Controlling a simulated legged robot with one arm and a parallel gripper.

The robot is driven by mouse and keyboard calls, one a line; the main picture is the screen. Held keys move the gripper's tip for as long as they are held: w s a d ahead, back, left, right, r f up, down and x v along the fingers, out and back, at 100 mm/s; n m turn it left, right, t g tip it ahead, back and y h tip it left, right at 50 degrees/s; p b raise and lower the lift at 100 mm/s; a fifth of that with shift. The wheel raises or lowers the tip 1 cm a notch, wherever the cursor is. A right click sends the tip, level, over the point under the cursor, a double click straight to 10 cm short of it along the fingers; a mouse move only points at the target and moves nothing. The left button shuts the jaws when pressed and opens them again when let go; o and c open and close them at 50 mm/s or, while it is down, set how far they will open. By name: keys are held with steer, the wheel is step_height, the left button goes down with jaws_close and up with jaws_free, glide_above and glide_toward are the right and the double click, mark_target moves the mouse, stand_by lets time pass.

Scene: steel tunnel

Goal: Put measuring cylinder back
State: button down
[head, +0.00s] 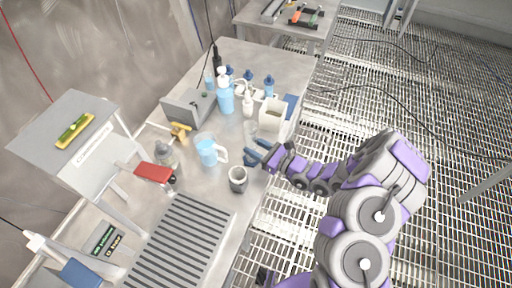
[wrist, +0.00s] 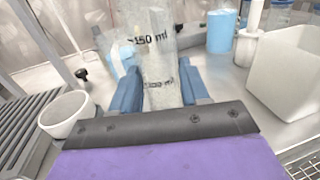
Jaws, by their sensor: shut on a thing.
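The measuring cylinder (wrist: 158,65) is clear with black "150 ml" markings. In the wrist view it stands roughly upright between the blue fingers of my gripper (wrist: 160,88), which is shut on it. In the head view my gripper (head: 257,153) is over the right edge of the table, and the clear cylinder (head: 250,131) shows faintly at its fingers. I cannot tell whether the cylinder's base touches the table.
A grey cup (head: 238,179) and a light-blue jug (head: 208,152) stand close by. A white open container (head: 272,114) is just behind the gripper, near several blue bottles. A ribbed grey tray (head: 180,245) lies at the front of the table (head: 205,186).

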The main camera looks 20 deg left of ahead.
steer(key=shift+a, duration=0.15)
steer(key=c, duration=0.9)
jaws_free()
steer(key=shift+a+f, duration=0.1)
steer(key=o, duration=0.4)
steer(key=shift+d, duration=0.45)
steer(key=shift+c, duration=0.2)
steer(key=shift+d, duration=0.1)
steer(key=p+v, duration=0.3)
steer(key=v, duration=0.8)
steer(key=shift+s+d, duration=0.2)
steer(key=shift+a+r, duration=0.1)
steer(key=shift+r, duration=0.15)
